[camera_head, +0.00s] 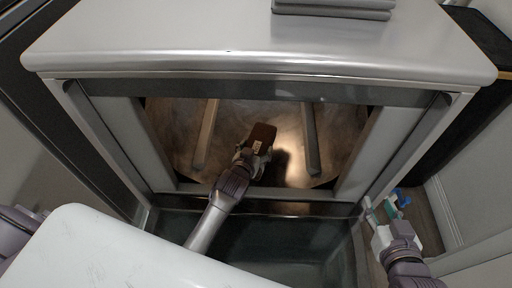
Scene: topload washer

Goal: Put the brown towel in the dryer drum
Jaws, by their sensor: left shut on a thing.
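The brown towel (260,135) is a small dark brown folded bundle with a pale label. My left gripper (254,150) is shut on its near end and reaches through the dryer's front opening. The towel is in front of or inside the dryer drum (235,118), a brownish metal cavity with two raised ribs; its exact depth is hard to tell. A dark shadow lies on the drum to the right of the towel. My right gripper (385,205) is outside the dryer at the lower right, with its fingers apart and nothing visible between them.
The dryer's grey top (200,40) overhangs the opening, and folded grey cloths (335,8) lie on it. Side walls of the frame (385,150) flank the opening. A dark open door (290,240) lies below it. A light wall or panel (470,200) stands close to the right gripper.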

